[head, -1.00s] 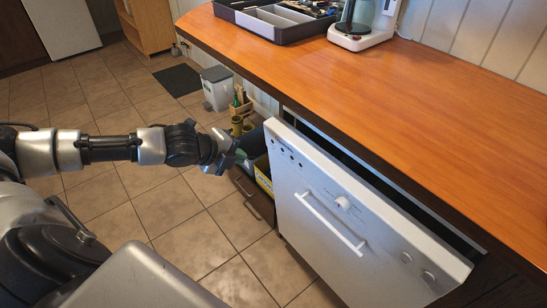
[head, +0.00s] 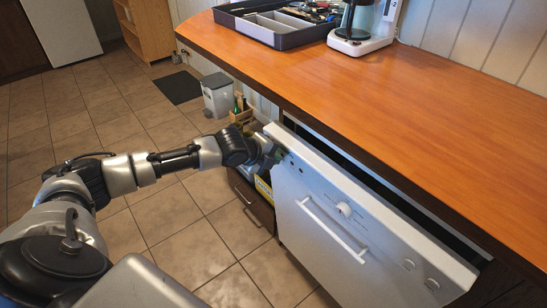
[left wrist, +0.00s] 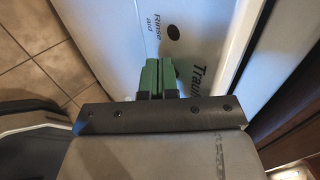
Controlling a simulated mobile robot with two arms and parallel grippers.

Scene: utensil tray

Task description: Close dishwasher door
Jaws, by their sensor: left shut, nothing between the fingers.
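The white dishwasher door (head: 320,215) stands slightly ajar under the counter, its top edge tilted out and a dark gap behind it. It has a bar handle, a knob and round buttons. My left gripper (head: 273,155) is at the upper left corner of the door's front panel. In the left wrist view, its green fingers (left wrist: 158,76) are shut and empty, right against or just in front of the white door panel (left wrist: 120,30), near the "Rinse aid" lettering. I cannot tell whether they touch it. My right gripper is not in view.
The orange wooden counter (head: 400,110) runs above the dishwasher. It bears a grey utensil tray (head: 290,38) and a white coffee maker (head: 352,38). A bin (head: 217,95) and a crate (head: 242,115) stand left of the counter. The tiled floor at left is clear.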

